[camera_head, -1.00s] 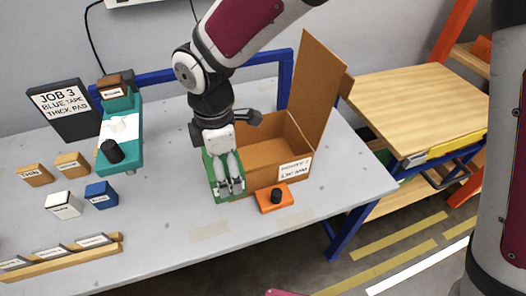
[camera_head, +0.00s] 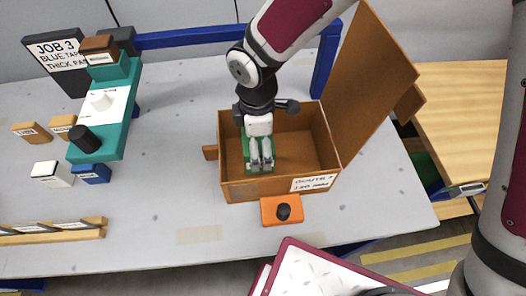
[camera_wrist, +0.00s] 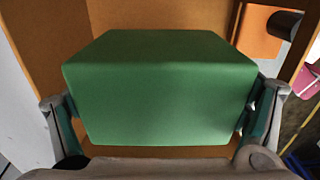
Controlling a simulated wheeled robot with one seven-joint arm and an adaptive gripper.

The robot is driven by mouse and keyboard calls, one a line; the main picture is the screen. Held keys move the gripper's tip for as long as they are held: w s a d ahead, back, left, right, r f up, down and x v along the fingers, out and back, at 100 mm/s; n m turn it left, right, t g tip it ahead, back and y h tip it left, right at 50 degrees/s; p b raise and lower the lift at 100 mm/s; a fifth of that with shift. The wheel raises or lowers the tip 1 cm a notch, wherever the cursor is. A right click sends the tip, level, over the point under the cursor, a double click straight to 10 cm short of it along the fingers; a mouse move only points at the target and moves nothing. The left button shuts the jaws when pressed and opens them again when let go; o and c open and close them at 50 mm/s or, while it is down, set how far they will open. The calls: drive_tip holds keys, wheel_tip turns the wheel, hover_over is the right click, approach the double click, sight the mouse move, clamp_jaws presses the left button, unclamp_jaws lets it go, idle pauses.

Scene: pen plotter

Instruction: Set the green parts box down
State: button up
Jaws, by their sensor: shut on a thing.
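The green parts box (camera_wrist: 160,92) fills the middle of the wrist view, with a finger pressed on each side of it. My gripper (camera_head: 261,166) is shut on it in the head view, where only slivers of the green box (camera_head: 246,148) show behind the fingers. Gripper and green box are within the opening of a brown open-topped box (camera_head: 308,153), in its left part. Brown surfaces surround the green box in the wrist view. I cannot tell whether its underside touches the brown box's floor.
The brown box's lid (camera_head: 375,85) stands open on the right. An orange block with a black knob (camera_head: 283,211) sits at its front. A teal plotter (camera_head: 118,130), a white block (camera_head: 52,174) and a blue block (camera_head: 91,174) are at left. The table between is clear.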

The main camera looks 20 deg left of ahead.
drive_tip(key=shift+f, duration=2.6)
drive_tip(key=shift+f, duration=0.1)
drive_tip(key=o, duration=1.1)
wheel_tip(320, 180, up, 12)
drive_tip(key=shift+r, duration=0.15)
